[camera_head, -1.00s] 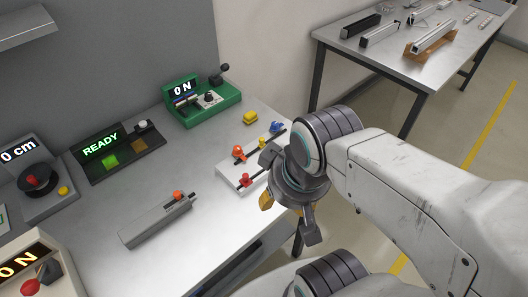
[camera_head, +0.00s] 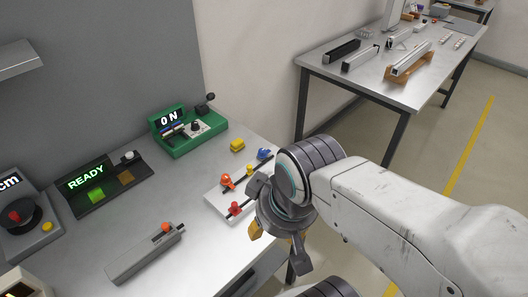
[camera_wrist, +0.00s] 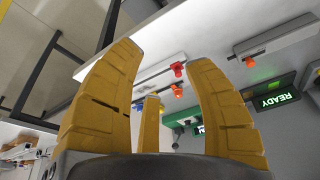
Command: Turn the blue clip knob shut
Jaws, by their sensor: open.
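A READY panel (camera_head: 105,185) and a grey bar with an orange knob (camera_head: 146,255) are to the left. A second table (camera_head: 395,82) stands at the back right.

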